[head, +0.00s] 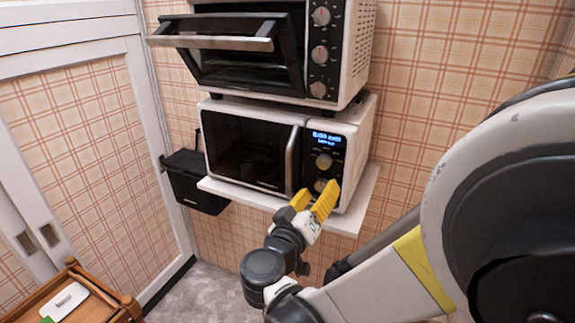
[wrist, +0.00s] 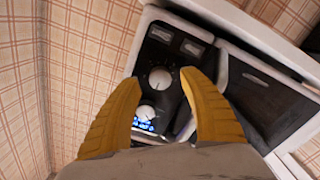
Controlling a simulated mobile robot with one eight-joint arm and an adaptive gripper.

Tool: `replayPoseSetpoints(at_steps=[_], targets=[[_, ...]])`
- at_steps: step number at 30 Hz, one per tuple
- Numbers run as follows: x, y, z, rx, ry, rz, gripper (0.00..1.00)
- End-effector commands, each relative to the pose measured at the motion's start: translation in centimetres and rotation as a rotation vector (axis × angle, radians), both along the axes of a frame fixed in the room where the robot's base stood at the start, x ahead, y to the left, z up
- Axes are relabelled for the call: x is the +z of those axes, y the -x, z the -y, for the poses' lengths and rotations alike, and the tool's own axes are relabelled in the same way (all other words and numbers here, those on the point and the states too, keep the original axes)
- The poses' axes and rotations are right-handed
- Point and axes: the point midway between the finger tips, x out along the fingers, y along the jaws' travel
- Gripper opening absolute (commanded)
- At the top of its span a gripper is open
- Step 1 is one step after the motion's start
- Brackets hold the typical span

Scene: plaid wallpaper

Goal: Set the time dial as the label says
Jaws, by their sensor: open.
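The white microwave (head: 352,140) stands on a wall shelf, its door shut. Its black panel carries a lit blue display (head: 327,138), an upper dial (head: 324,161) and a lower dial (head: 321,184). In the wrist view the panel appears inverted, with the lower dial (wrist: 160,78), upper dial (wrist: 148,112) and display (wrist: 143,124) between or below the yellow fingers. My gripper (head: 317,195) is open in front of the lower dial, fingertips on either side of it in the wrist view; contact cannot be told. The display text and dial markings are too small to read.
A toaster oven (head: 354,50) with its door (head: 215,43) hanging open sits on the microwave. The white shelf (head: 340,222) juts out below. A black bin (head: 197,178) hangs at left. A wooden table (head: 100,305) with a white item (head: 64,299) is lower left.

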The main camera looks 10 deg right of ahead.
Motion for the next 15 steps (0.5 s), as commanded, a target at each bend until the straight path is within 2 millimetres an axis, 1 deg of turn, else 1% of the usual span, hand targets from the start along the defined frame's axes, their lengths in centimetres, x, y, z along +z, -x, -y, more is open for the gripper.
replayPoseSetpoints(at_steps=[3, 6, 15], targets=[[-0.1, -1.2, 0.9, -0.002, 0.000, 0.000, 0.51], [0.0, -1.8, 1.3, 0.000, 0.000, 0.000, 0.51], [0.1, -2.0, 1.4, 0.001, 0.000, 0.001, 0.51]])
